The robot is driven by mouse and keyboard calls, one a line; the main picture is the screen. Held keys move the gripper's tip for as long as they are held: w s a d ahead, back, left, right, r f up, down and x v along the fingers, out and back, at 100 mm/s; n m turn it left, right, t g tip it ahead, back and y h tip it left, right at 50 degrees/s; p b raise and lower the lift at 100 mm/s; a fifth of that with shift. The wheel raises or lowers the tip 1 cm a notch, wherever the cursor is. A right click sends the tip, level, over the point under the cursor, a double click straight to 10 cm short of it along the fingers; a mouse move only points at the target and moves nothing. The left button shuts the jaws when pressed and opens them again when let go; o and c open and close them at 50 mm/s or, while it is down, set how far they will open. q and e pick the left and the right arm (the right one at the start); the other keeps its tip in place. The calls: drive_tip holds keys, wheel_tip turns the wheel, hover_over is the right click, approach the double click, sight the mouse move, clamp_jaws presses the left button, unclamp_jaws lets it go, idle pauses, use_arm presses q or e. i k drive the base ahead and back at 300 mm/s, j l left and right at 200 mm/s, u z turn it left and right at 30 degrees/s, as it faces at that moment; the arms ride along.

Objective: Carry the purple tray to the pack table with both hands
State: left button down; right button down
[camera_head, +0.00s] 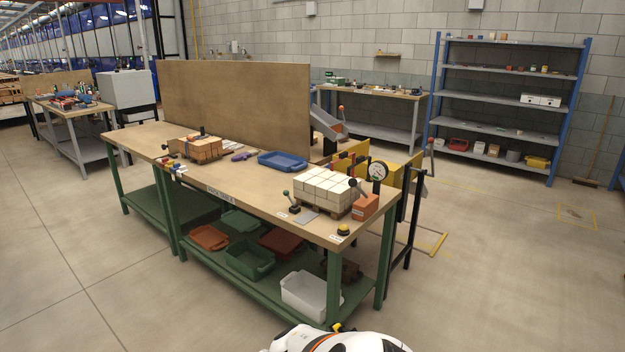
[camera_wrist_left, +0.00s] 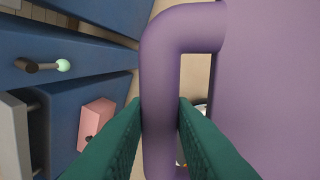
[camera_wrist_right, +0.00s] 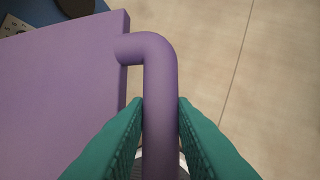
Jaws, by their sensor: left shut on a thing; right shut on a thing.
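The purple tray shows in both wrist views and is out of the head view. In the left wrist view its flat purple side (camera_wrist_left: 268,85) fills the right, and my left gripper (camera_wrist_left: 160,112) is shut on the tube-like handle (camera_wrist_left: 162,70). In the right wrist view the tray (camera_wrist_right: 60,95) fills the left, and my right gripper (camera_wrist_right: 161,110) is shut on the other handle (camera_wrist_right: 160,70). The head view shows a long wooden-topped table with green legs (camera_head: 230,185); its edge label is too small to read, so I cannot tell whether it is the pack table.
The long table bears a stack of white blocks (camera_head: 325,187), brown bricks (camera_head: 200,149) and a blue tray (camera_head: 283,161). Bins stand on its lower shelf. A blue-post shelf rack (camera_head: 505,97) is at the back right. Blue furniture (camera_wrist_left: 65,60) is near my left gripper. Open floor lies right.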

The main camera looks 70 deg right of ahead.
sight(244, 177)
drive_tip(key=i+z, duration=0.2)
drive_tip(key=z, duration=1.2)
drive_tip(key=i+j+z, duration=0.1)
drive_tip(key=i+j, duration=1.1)
drive_tip(key=i, duration=0.35)
drive_tip(key=i+j, duration=0.1)
drive_tip(key=i, duration=0.35)
drive_tip(key=i+j, duration=0.15)
drive_tip(key=i, duration=1.85)
drive_tip(key=i+z, duration=0.1)
drive_tip(key=z, duration=0.8)
drive_tip(key=i+j+z, duration=0.15)
drive_tip(key=z, duration=0.3)
